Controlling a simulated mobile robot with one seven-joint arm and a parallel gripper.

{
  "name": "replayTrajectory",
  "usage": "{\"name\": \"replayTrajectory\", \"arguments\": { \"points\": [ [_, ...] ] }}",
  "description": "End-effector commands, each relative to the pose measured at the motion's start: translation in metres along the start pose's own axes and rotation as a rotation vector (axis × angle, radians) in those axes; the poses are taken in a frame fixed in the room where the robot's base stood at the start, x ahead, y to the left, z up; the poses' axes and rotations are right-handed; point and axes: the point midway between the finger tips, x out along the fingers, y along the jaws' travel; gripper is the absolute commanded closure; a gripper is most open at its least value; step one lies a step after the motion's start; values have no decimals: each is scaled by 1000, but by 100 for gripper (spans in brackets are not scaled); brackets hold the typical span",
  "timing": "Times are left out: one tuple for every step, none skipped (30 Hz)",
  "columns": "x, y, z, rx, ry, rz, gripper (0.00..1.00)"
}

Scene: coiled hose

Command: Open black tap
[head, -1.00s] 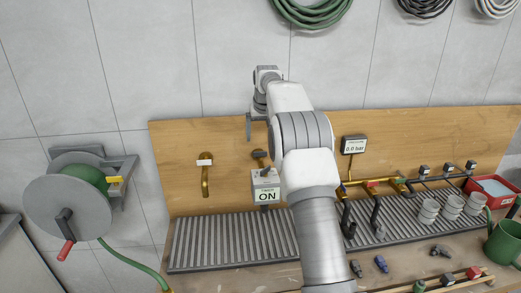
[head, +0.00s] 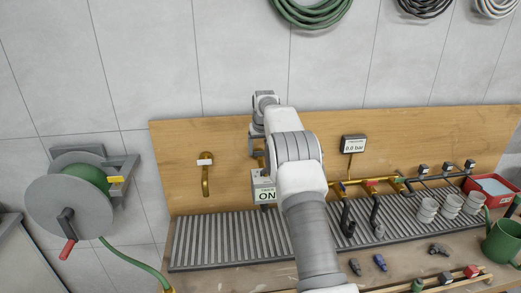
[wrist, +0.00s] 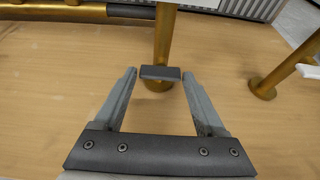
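The black tap is a brass pipe with a flat black handle (wrist: 160,73) in the middle of the wrist view. My gripper (wrist: 160,76) is open, with one fingertip on each side of this handle. There is little gap at either side, and I cannot tell whether the fingers touch it. In the head view my gripper (head: 251,147) is in front of the wooden board, just above the grey timer box (head: 264,188) reading ON. The black tap is mostly hidden there behind my arm and gripper.
A second brass tap with a white handle (head: 205,160) stands to the left; its white handle (wrist: 310,71) is at the right in the wrist view. A pressure display (head: 354,147) reads 0.0 bar. A slatted grey drain rack (head: 215,245) lies below, and a hose reel (head: 70,210) hangs left.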

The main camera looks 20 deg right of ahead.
Motion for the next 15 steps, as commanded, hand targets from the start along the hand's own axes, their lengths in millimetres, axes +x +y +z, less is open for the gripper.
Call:
{"name": "replayTrajectory", "arguments": {
  "points": [
    [0, 0, 0, 0, 0, 0, 37],
    [0, 0, 0, 0, 0, 0, 43],
    [0, 0, 0, 0, 0, 0, 50],
    [0, 0, 0, 0, 0, 0, 55],
    [0, 0, 0, 0, 0, 0, 61],
    [0, 0, 0, 0, 0, 0, 68],
    [0, 0, 0, 0, 0, 0, 73],
    [0, 0, 0, 0, 0, 0, 79],
    [0, 0, 0, 0, 0, 0, 86],
    [0, 0, 0, 0, 0, 0, 91],
    [0, 0, 0, 0, 0, 0, 91],
    [0, 0, 0, -1, 0, 0, 91],
    [-1, 0, 0, -2, 0, 0, 91],
    [-1, 0, 0, -4, 0, -1, 91],
    [-1, 0, 0, -7, 0, -3, 91]
  ]
}}
